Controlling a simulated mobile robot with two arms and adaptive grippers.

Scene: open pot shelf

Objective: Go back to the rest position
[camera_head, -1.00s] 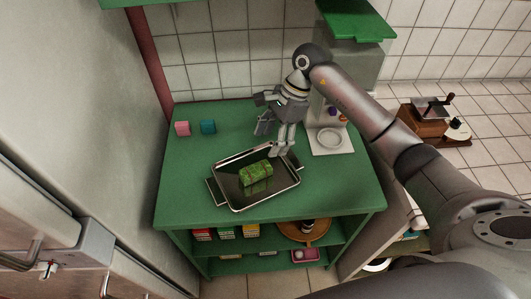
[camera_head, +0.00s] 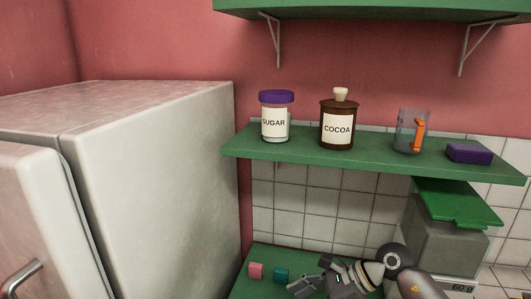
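My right gripper (camera_head: 322,283) shows at the bottom edge, over the back of the green counter (camera_head: 250,287). Its arm comes in from the lower right. My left gripper is not in view. The tray with the green block is out of view now.
Above, a green shelf (camera_head: 335,161) holds a sugar jar (camera_head: 275,118), cocoa jar (camera_head: 338,122), clear jug (camera_head: 405,132) and purple block (camera_head: 469,153). A fridge (camera_head: 150,170) stands left.

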